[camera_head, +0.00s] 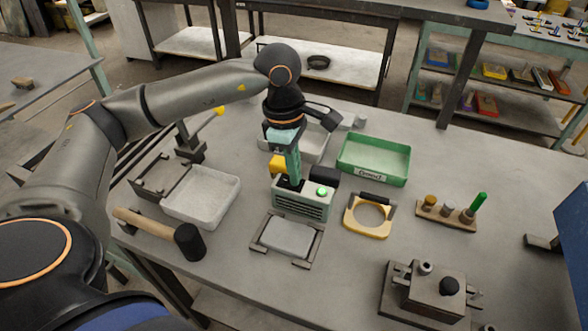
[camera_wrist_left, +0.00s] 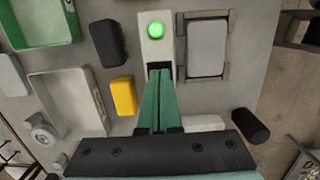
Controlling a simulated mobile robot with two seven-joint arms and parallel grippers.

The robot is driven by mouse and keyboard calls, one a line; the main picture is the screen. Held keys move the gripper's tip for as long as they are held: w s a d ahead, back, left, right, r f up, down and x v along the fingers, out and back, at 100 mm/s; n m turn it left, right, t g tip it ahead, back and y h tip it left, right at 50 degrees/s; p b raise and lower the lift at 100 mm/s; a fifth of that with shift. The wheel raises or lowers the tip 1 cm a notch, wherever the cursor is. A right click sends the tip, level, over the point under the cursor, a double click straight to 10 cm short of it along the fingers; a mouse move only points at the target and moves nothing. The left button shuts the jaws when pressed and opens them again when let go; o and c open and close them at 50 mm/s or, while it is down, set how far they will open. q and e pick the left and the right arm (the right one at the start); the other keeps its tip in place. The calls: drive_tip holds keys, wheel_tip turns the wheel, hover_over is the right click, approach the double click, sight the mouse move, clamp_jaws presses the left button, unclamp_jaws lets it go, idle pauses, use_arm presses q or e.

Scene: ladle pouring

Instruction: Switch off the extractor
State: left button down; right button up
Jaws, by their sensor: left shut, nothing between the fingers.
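The extractor (camera_head: 302,207) is a small pale grey-green box with a slatted front, standing near the middle of the bench. A round green light (camera_head: 321,191) glows on its top; it also glows in the left wrist view (camera_wrist_left: 155,29). My left gripper (camera_head: 294,181) points down at the top of the extractor, left of the light, with its green fingers together and nothing between them. In the left wrist view the fingertips (camera_wrist_left: 159,72) are over a dark recess in the extractor's top. They hide part of it, and I cannot tell whether they touch it. My right gripper is not in view.
A green tray (camera_head: 374,160) stands behind right, and a yellow ring-shaped holder (camera_head: 382,231) is at right. A framed grey pad (camera_head: 288,237) lies in front. A white tray (camera_head: 201,196) and a black-headed mallet (camera_head: 189,242) are at left. Bare bench lies between them.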

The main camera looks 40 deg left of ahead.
sight(285, 180)
use_arm(q)
drive_tip(key=shift+f, duration=0.15)
drive_tip(key=shift+a, duration=0.1)
drive_tip(key=shift+s+a, duration=0.2)
drive_tip(key=shift+a, duration=0.5)
drive_tip(key=shift+d, duration=0.1)
drive_tip(key=r+p, duration=0.2)
drive_tip(key=r, duration=0.1)
drive_tip(key=r+p, duration=0.1)
drive_tip(key=shift+a+r, duration=0.25)
drive_tip(key=shift+r, duration=0.15)
wheel_tip(285, 180, up, 9)
drive_tip(key=a, duration=0.1)
drive_tip(key=shift+s+r+b, duration=0.2)
drive_tip(key=shift+b, duration=0.1)
